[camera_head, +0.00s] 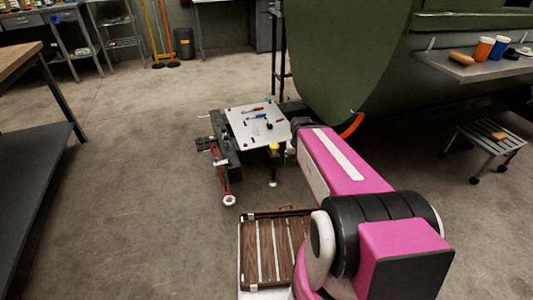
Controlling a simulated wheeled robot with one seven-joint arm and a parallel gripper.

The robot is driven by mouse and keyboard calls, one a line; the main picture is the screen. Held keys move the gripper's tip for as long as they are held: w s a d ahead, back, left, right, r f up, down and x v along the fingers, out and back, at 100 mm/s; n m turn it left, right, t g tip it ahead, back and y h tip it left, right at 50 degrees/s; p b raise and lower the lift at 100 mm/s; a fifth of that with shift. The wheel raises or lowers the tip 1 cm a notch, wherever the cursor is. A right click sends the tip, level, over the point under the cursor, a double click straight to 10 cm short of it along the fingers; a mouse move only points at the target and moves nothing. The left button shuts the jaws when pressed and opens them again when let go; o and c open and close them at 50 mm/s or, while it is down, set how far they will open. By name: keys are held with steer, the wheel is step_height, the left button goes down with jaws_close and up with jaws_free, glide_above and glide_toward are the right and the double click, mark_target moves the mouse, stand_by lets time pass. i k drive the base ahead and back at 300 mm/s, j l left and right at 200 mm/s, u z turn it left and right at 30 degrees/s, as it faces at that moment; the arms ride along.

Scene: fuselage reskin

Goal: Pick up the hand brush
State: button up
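I cannot single out the hand brush with certainty. A tan, elongated object (461,57) lies on a grey shelf (470,72) at the upper right and could be it. A small orange-brown object (498,136) lies on a slatted step stool (487,142) below and is too small to identify. My pink arm reaches from the lower right toward the middle, and its far end is beside a cart. My gripper's fingers do not show; the arm hides them. Both small objects are well to the right of the arm's far end.
A cart with a white top (240,125) holds small tools left of my arm. A slatted wooden case (262,235) is below it. The green fuselage (340,50) is behind. Orange (484,49) and blue (499,47) containers share the shelf. Floor at left is clear, beside a workbench (30,150).

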mark_target(289, 205)
steer(key=j+z, duration=0.25)
steer(key=j, duration=0.15)
steer(key=k+j+z, duration=0.2)
steer(key=j, duration=0.2)
steer(key=j+z, duration=0.25)
steer(key=j, duration=0.15)
steer(key=k, duration=0.05)
